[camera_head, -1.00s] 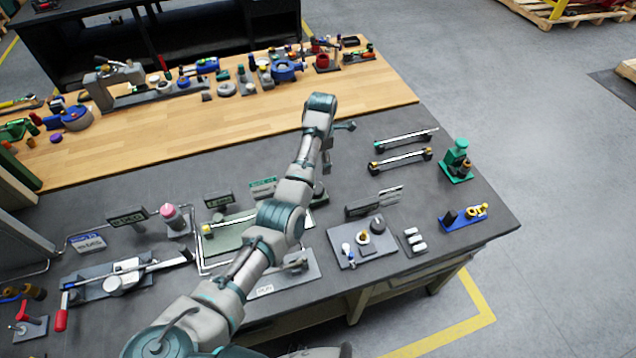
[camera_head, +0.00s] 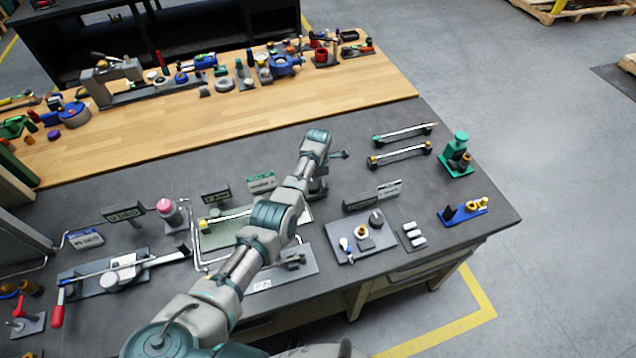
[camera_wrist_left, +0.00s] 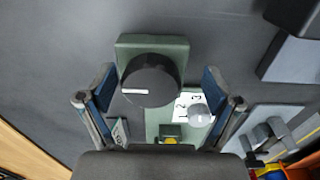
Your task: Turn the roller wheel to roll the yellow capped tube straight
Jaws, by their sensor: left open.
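The yellow capped tube (camera_head: 228,217) lies on a green plate (camera_head: 222,240) left of my arm in the head view. Its yellow cap (camera_wrist_left: 171,141) shows low in the left wrist view. A black round wheel (camera_wrist_left: 149,80) with a white line on its face sits on a green block (camera_wrist_left: 128,45). My left gripper (camera_wrist_left: 158,85) is open, with its blue-padded fingers on either side of the wheel; I cannot tell if they touch it. The right gripper is not seen.
A grey fixture (camera_head: 292,262) is in front, a grey board with small parts (camera_head: 345,252) to the right. Two rod racks (camera_head: 400,153) stand at the back right.

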